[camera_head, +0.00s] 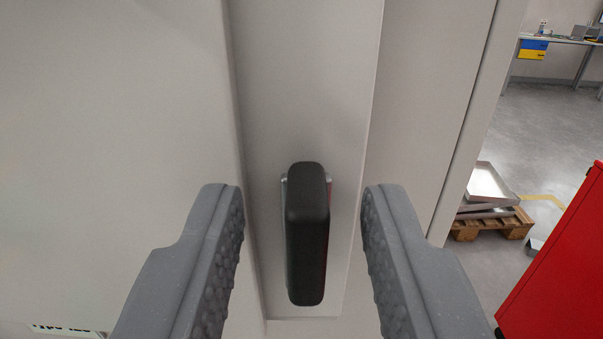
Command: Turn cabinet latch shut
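The cabinet latch (307,235) is a black, rounded, upright handle on the light grey cabinet front (310,80), in the middle of the view. It points straight up and down in the picture, and a bit of its metal base shows behind its upper end. My gripper (303,200) is open, with one grey, textured finger on each side of the latch. A visible gap lies between each finger and the handle, and neither seems to touch it. How far the fingertips are from the cabinet surface is hard to tell.
A raised vertical edge of the cabinet panel (232,90) runs left of the latch. To the right, past the cabinet's side, are a red cabinet (560,270), a wooden pallet (490,227) with metal trays (489,185), and a far workbench (565,41) on open grey floor.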

